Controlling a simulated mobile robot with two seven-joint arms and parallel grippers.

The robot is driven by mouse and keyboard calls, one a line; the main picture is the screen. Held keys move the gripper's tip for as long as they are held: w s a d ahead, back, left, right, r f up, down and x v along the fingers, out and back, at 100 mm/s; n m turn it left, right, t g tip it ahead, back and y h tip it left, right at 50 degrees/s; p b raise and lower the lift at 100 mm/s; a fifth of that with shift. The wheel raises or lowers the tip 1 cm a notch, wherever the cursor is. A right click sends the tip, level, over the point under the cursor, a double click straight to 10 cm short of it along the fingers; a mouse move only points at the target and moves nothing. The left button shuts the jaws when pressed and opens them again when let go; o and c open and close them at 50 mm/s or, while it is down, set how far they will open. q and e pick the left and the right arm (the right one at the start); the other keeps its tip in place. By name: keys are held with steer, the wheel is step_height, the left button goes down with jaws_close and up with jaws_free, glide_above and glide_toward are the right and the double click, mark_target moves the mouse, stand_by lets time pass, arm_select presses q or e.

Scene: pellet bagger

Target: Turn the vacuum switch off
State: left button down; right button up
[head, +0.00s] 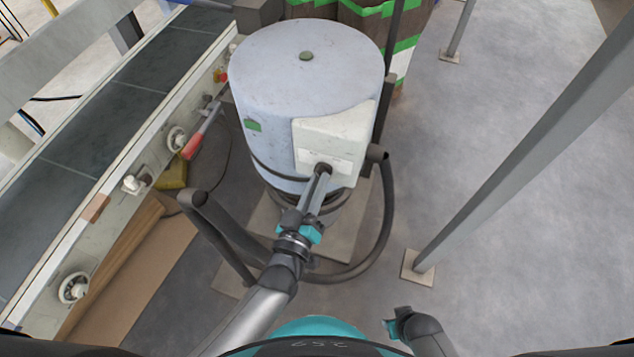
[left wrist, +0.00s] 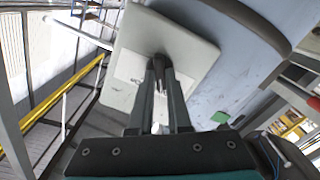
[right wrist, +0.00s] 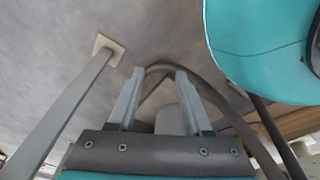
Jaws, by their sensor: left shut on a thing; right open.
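The vacuum (head: 290,70) is a pale blue-grey drum standing in the middle of the head view. A white switch box (head: 322,140) is on its side facing me. The dark vacuum switch (head: 323,168) is low on that box, largely hidden by my fingertips. My left gripper (head: 321,174) is shut on the switch. In the left wrist view its fingers (left wrist: 161,66) meet at the dark knob on the white box (left wrist: 185,42). My right gripper (head: 391,328) is low at the bottom of the head view, away from the vacuum. In the right wrist view its fingers (right wrist: 157,75) are open and empty.
A conveyor (head: 95,100) with knobs on its side runs along the left. A black hose (head: 388,215) loops round the vacuum's base. A grey post (head: 520,160) slants across the right on a floor plate. Open floor lies between vacuum and post.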

arm_select(q)
steer(key=shift+f, duration=0.1)
steer(key=c, duration=0.9)
jaws_free()
steer(key=shift+o, duration=0.2)
arm_select(e)
steer(key=shift+w, duration=0.1)
steer(key=shift+w+r, duration=0.1)
steer(key=shift+r, duration=0.05)
arm_select(q)
steer(key=p+v, duration=0.3)
steer(key=v, duration=1.2)
arm_select(e)
steer(key=s+d+f, duration=0.2)
steer(key=s+d, duration=0.2)
steer(key=s, duration=0.1)
steer(key=shift+s, duration=0.2)
arm_select(q)
steer(key=shift+s, duration=0.1)
arm_select(e)
steer(key=shift+a+f, duration=0.1)
